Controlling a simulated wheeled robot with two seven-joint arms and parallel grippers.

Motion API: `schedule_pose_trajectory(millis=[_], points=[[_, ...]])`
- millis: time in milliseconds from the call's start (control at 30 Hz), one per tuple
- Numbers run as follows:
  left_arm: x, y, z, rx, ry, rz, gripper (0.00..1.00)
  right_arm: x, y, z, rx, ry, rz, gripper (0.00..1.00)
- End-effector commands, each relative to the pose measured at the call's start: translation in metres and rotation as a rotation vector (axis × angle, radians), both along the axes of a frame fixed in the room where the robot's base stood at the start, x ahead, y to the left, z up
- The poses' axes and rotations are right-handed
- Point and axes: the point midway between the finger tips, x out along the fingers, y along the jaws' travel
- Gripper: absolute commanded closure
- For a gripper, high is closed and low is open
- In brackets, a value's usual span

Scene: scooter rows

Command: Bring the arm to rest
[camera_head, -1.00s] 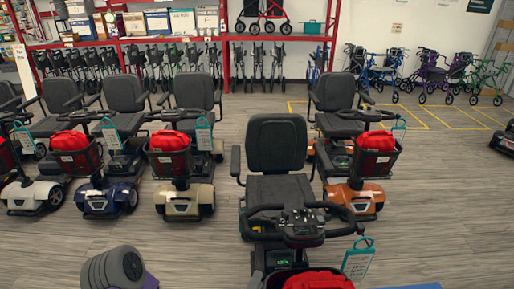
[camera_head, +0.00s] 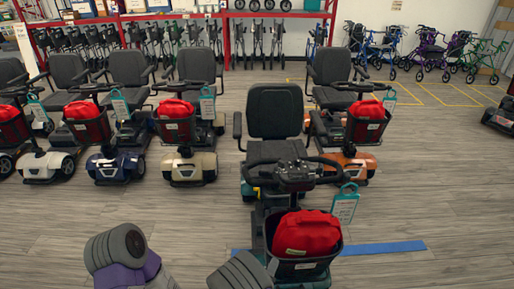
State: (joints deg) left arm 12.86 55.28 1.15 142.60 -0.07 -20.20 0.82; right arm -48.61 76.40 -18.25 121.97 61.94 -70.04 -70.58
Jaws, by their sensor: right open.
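My right gripper (camera_head: 266,268) is at the bottom edge, just left of the front basket of the nearest scooter. Little of it shows; its jaws are open and I see nothing held in them. Whether it touches the basket I cannot tell. A ribbed grey and purple arm part of mine shows at the lower left. My left gripper is not in view. The nearest scooter (camera_head: 277,150) has a black seat, black handlebars and a teal tag (camera_head: 344,204). A red bag (camera_head: 306,234) sits in its basket.
Several scooters with red bags stand in a row at left; an orange one (camera_head: 346,165) stands behind at right. A blue floor strip (camera_head: 385,247) runs by the basket. Rollators and a red rack (camera_head: 228,40) line the back wall.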

Motion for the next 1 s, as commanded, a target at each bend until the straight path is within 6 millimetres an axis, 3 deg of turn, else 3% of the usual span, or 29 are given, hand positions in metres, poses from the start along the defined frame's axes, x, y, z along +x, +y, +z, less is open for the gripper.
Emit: schedule_pose_trajectory(millis=[167,300,400,533,700,833,1000], points=[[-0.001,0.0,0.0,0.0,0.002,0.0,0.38,-0.017,-0.028,-0.047,0.284,0.182,-0.095,0.42],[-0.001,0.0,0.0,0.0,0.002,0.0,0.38,-0.049,-0.045,-0.085,0.595,0.367,-0.237,0.42],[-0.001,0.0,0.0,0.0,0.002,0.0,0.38,-0.079,-0.05,-0.102,0.813,0.496,-0.363,0.42],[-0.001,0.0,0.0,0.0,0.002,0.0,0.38,-0.119,-0.053,-0.109,1.065,0.65,-0.542,0.42],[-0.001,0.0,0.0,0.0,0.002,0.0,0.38,-0.164,-0.054,-0.102,1.288,0.807,-0.745,0.42],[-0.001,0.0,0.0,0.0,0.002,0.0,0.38,-0.184,-0.054,-0.095,1.369,0.877,-0.838,0.42],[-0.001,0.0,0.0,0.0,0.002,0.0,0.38,-0.192,-0.054,-0.092,1.4,0.906,-0.876,0.42]])
